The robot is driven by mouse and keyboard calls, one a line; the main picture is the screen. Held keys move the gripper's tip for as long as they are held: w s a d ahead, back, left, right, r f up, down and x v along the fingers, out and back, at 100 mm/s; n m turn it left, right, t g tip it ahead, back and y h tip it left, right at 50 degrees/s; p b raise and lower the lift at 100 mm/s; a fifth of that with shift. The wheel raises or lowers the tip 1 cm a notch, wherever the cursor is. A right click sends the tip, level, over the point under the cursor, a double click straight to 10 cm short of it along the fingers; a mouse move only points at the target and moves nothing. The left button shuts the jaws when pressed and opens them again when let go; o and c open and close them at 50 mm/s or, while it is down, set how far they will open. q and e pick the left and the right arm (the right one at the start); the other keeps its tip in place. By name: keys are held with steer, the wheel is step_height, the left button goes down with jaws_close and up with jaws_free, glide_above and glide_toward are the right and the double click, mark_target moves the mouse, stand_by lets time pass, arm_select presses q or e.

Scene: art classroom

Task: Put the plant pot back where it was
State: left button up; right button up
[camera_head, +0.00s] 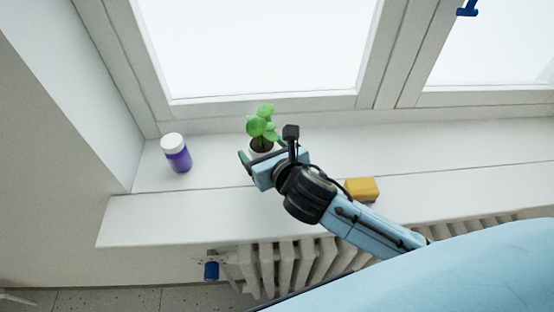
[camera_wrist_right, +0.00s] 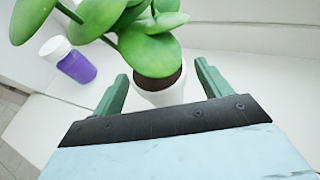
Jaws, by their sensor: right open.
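The plant pot is a small white pot with dark soil and a green leafy plant (camera_head: 262,126), upright on the white windowsill (camera_head: 430,155). In the right wrist view the white pot (camera_wrist_right: 160,96) stands between the two green fingers of my right gripper (camera_wrist_right: 158,88). The fingers are open, one on each side, with a visible gap to the pot. In the head view my right gripper (camera_head: 262,158) is in front of the pot and hides most of it. My left gripper is not in view.
A purple jar with a white lid (camera_head: 175,152) stands on the sill to the left; it also shows in the right wrist view (camera_wrist_right: 70,62). A yellow block (camera_head: 362,188) lies to the right, near my right arm. A radiator (camera_head: 290,262) is below; the window is behind.

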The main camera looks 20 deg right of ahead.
steer(key=a+v, duration=0.1)
steer(key=v, duration=0.8)
steer(key=shift+d+p, duration=0.3)
steer(key=shift+d, duration=0.2)
